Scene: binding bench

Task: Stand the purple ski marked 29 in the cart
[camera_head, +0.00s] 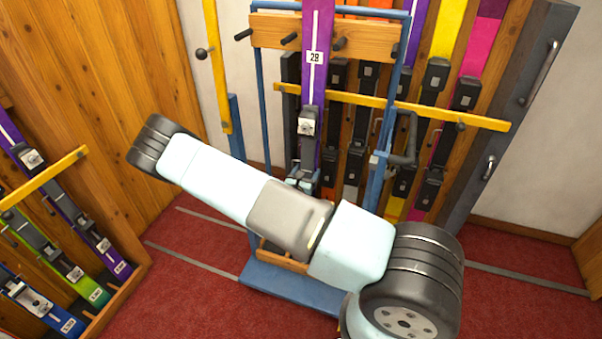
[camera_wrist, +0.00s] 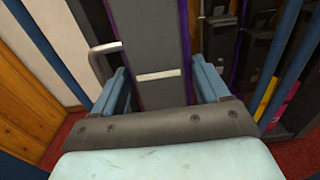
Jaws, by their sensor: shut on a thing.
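A purple ski (camera_head: 318,30) with a white stripe and a dark binding stands upright in the head view. Its small tag looks like 28 or 29; I cannot read it surely. My gripper (camera_head: 303,183) is shut on this ski below the binding's toe piece. In the wrist view the ski (camera_wrist: 155,45) runs between the two blue fingers of my gripper (camera_wrist: 158,88). The cart is a blue frame with a wooden peg board (camera_head: 270,30) and a blue base (camera_head: 290,287). The ski is in front of the board, between pegs. My arm hides the ski's lower end.
Behind the cart, a wooden rack holds several skis, including a yellow one (camera_head: 449,30) and a pink one (camera_head: 482,45). A yellow bar (camera_head: 420,108) crosses there. A left rack (camera_head: 120,300) holds more skis. Red carpet (camera_head: 200,260) lies open between left rack and cart.

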